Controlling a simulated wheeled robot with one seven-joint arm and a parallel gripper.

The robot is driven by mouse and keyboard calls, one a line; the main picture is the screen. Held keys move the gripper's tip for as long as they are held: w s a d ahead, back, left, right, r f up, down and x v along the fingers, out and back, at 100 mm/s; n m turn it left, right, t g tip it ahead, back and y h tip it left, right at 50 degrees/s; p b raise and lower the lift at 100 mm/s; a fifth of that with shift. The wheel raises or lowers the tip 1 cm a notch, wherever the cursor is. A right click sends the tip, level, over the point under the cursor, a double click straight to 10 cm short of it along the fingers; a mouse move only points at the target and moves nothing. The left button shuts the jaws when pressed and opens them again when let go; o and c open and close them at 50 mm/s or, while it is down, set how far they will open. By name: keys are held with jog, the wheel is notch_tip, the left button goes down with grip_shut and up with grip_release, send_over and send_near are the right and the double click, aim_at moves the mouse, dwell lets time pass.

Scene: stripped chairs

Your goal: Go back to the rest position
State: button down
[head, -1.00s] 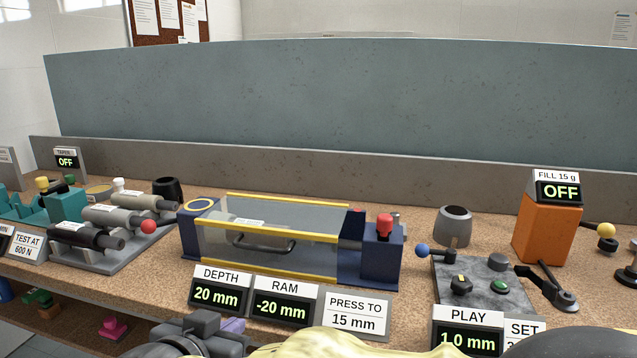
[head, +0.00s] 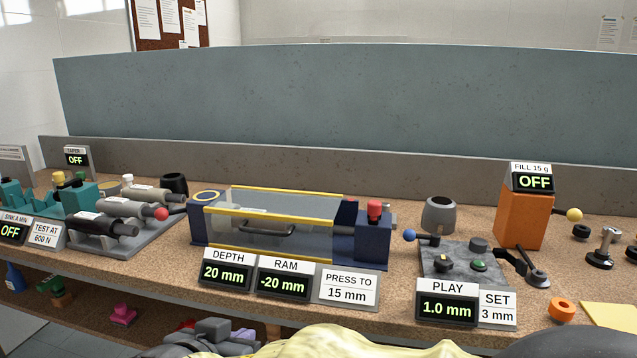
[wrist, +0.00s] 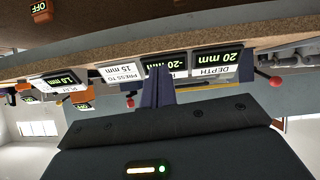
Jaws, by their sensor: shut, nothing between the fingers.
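My gripper (wrist: 158,72) shows in the wrist view, where the bench appears upside down. Its dark body fills the lower middle, and its two narrow fingers stand together, shut, with nothing seen between them. The fingertips overlap the RAM display (wrist: 166,66) in the picture; no contact can be made out. In the head view, pale yellow covering and grey parts, apparently of my arm, show at the bottom edge, in front of the bench (head: 185,285). The fingers cannot be made out there.
The bench holds a press with a clear guard (head: 290,206), DEPTH display (head: 227,271), PLAY display (head: 447,308), an orange dispenser (head: 524,219) and a grey cup (head: 438,215). A shelf with coloured parts (head: 123,314) lies below. A grey-blue panel (head: 330,105) stands behind.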

jog(key=s+d+f+n+g+y+p, duration=0.15)
jog(key=d+f+g, duration=0.35)
jog(key=d+f, duration=0.6)
jog(key=d+f+n+g+y, duration=0.15)
jog(key=d+f+g, duration=0.4)
jog(key=d, duration=0.95)
notch_tip(320, 180, up, 37)
jog(key=t+p, duration=0.1)
jog(key=p, duration=3.7)
jog(key=shift+d+f+m, duration=0.2)
jog(key=shift+d+m, duration=0.05)
jog(key=shift+m, duration=0.15)
jog(key=shift+s+t, duration=0.1)
jog(key=shift+t, duration=0.15)
